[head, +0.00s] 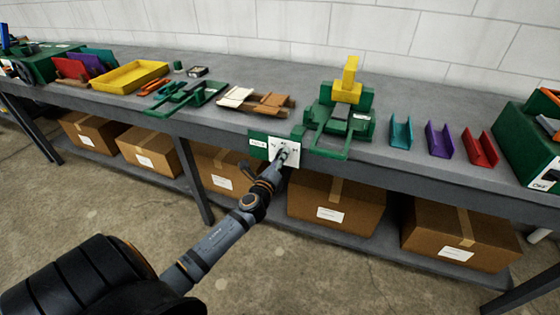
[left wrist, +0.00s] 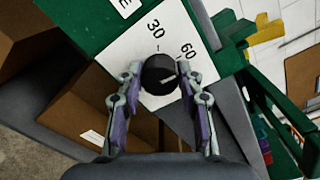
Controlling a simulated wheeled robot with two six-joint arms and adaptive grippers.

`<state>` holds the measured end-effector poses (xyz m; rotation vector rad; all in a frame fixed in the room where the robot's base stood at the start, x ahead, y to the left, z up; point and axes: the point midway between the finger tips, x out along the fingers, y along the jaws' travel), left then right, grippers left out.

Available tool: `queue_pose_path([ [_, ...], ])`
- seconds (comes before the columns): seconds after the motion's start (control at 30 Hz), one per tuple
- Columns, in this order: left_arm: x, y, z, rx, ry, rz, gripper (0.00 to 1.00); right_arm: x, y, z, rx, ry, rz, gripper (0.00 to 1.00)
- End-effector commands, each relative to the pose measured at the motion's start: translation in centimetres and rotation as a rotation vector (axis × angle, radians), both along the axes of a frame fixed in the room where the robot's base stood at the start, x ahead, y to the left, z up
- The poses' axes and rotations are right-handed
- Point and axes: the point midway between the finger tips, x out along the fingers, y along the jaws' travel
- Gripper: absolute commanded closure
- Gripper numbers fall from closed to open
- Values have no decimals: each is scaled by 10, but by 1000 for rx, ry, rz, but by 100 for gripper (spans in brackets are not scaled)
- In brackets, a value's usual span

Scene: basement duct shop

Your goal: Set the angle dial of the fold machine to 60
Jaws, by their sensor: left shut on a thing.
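The fold machine (head: 340,110) is green with a yellow upright part and stands on the bench. Its white dial plate (head: 293,160) is on the bench's front edge, below left of the machine. In the left wrist view the plate (left wrist: 130,45) shows 30 above the knob and 60 to its upper right. The round black dial knob (left wrist: 157,70) has a white pointer mark on its right side, near the 60 side; its exact reading is unclear. My left gripper (left wrist: 160,80) is shut on the knob, one finger each side. It also shows in the head view (head: 281,157), covering the knob.
Cardboard boxes (head: 335,203) stand on the shelf below. Teal, purple and red channels (head: 440,142) lie right of the machine, beside a green switch box (head: 525,145). A yellow tray (head: 130,77) and tools are to the left. The floor in front is clear.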

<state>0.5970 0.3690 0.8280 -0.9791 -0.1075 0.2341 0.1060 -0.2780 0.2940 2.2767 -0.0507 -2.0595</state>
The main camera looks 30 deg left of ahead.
Motion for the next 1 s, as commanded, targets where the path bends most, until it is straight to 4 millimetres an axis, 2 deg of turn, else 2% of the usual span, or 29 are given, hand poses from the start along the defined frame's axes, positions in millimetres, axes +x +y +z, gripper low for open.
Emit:
queue_pose_path([
  [0.33, 0, 1, -2, -105, -22, 1, 95, 0, -1, -5, -1, 0, 0, 60],
  [0.8, 0, 1, -2, -115, -25, 1, 95, 0, -2, -5, -2, 0, 1, 60],
  [0.83, 0, 1, -2, -115, -25, 1, 62, 0, -2, -5, -2, 0, 1, 60],
  [1.0, 0, 0, -1, -115, -26, 1, 40, 0, -2, -5, -2, 0, 1, 60],
])
